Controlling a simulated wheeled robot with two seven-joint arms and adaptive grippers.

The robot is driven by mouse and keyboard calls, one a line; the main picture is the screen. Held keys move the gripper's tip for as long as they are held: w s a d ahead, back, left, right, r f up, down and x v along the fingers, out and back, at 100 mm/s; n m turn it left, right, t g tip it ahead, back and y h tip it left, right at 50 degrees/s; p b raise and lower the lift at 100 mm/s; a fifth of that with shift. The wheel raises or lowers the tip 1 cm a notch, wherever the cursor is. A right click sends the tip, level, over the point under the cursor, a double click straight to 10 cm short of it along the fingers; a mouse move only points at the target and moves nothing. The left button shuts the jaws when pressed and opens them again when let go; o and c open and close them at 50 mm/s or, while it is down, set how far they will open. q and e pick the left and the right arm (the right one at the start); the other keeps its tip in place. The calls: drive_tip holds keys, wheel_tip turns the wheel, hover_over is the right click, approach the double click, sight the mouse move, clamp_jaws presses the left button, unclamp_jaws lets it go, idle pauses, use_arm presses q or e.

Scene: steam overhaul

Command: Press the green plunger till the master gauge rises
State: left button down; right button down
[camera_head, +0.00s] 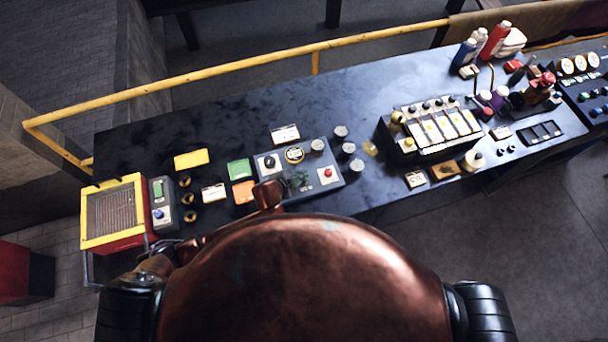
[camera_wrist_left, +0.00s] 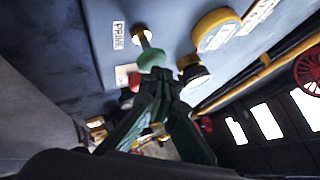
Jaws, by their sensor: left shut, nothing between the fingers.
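The grey panel (camera_head: 312,190) stands on the dark bench, with the round yellow-rimmed gauge (camera_head: 294,155) near its back edge. I cannot read the needle. In the left wrist view the green plunger (camera_wrist_left: 150,60) has a rounded head on a brass stem, beside a label reading PRIME (camera_wrist_left: 118,35). The yellow gauge rim (camera_wrist_left: 215,28) shows to its right. My left gripper (camera_wrist_left: 158,74) is shut and empty, its tips at the plunger's head; I cannot tell whether they touch. In the head view my left gripper (camera_head: 297,180) covers the plunger's place. My right gripper is not in view.
A black knob (camera_head: 269,162) and a red button (camera_head: 327,173) sit on the panel. Metal cylinders (camera_head: 348,149) stand to its right. Green (camera_head: 240,169) and orange (camera_head: 242,191) cards lie to its left. A yellow rail (camera_head: 240,69) runs behind the bench.

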use_arm(q)
drive_tip(key=shift+d+r, duration=0.1)
drive_tip(key=shift+r, duration=0.25)
wheel_tip(320, 180, up, 3)
drive_tip(key=p, duration=0.3)
drive_tip(key=shift+r, duration=0.15)
drive_tip(key=shift+r+p, duration=0.8)
drive_tip(key=shift+r, duration=0.1)
